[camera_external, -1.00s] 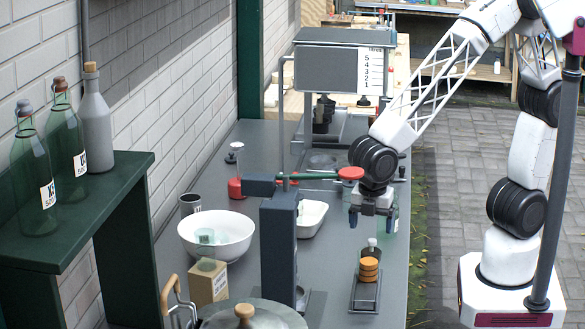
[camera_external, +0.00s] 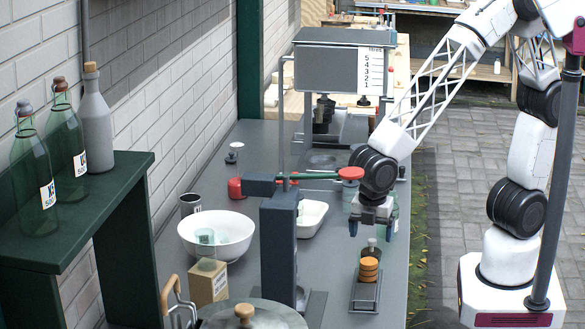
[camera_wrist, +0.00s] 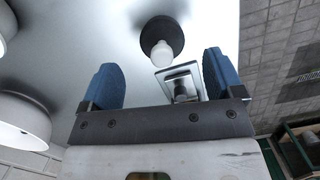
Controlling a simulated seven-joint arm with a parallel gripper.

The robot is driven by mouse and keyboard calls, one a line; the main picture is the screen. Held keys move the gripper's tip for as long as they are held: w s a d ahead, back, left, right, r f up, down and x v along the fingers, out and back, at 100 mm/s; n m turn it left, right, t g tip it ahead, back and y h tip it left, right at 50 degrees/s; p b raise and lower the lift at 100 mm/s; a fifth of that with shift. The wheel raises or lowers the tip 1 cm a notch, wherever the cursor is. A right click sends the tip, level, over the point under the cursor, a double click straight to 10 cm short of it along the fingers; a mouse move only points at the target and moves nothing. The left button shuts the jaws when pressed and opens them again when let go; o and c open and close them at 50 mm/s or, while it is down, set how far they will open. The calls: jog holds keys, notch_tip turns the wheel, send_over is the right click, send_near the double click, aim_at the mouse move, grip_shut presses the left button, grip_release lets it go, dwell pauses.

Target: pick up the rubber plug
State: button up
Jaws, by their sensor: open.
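A dark round piece with a pale knob on top, which looks like the rubber plug (camera_wrist: 162,46), is in the wrist view, ahead of the gap between my fingers. In the external view, a small dark piece with a grey knob (camera_external: 372,244) stands just below my gripper (camera_external: 372,228), behind the orange discs; it seems to be the same piece. The fingers appear clear of the plug.
The orange discs (camera_external: 369,268) are stacked on a small metal tray (camera_external: 365,303). A dark post (camera_external: 278,245) with a red-ended arm stands left of my gripper. The bench's right edge is close.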

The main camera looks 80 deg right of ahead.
aim_at(372, 240)
jog(key=shift+s+d+f, duration=0.1)
jog(key=shift+d+f, duration=0.05)
jog(key=shift+f, duration=1.15)
jog(key=shift+s+d+f, duration=0.1)
jog(key=shift+f, duration=1.2)
jog(key=c, duration=1)
jog(key=shift+r, duration=0.7)
jog(key=shift+s+d+r, duration=0.1)
jog(key=shift+s+r, duration=0.1)
jog(key=shift+r, duration=0.4)
jog(key=shift+s+d+r, duration=0.1)
jog(key=shift+s+r, duration=0.05)
jog(key=shift+r, duration=0.4)
jog(key=s+d+r, duration=0.1)
jog(key=s+d, duration=0.7)
jog(key=s, duration=0.5)
jog(key=shift+r, duration=0.15)
